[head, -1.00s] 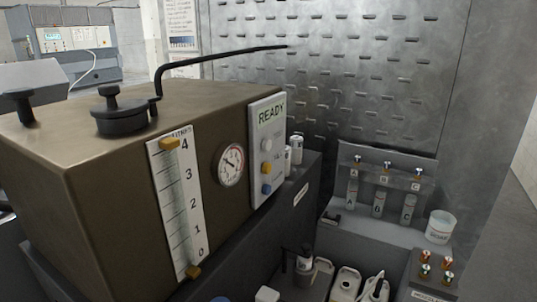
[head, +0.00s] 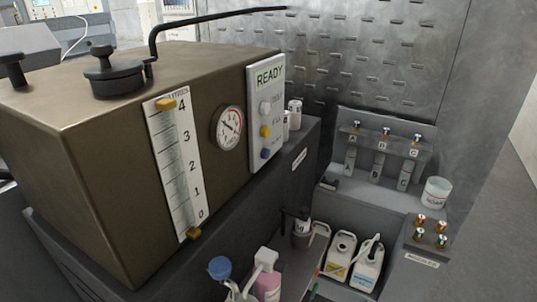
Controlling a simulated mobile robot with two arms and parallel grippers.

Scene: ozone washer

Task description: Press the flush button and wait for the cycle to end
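The washer (head: 100,180) is a large brown metal box at the left of the head view. Below the display are a white button (head: 265,108), a yellow button (head: 265,131) and a blue button (head: 264,154). Their small labels are too small to read, so I cannot tell which is the flush button. A round gauge (head: 229,128) and a level scale (head: 183,165) marked 0 to 4 are left of the panel. Neither gripper is in view.
A black pipe (head: 215,17) arches over the washer top. Several bottles and jugs (head: 341,253) stand low at the front. A rack of labelled tubes (head: 382,160) and a white cup (head: 436,192) are at the right. The floor (head: 500,230) at far right looks clear.

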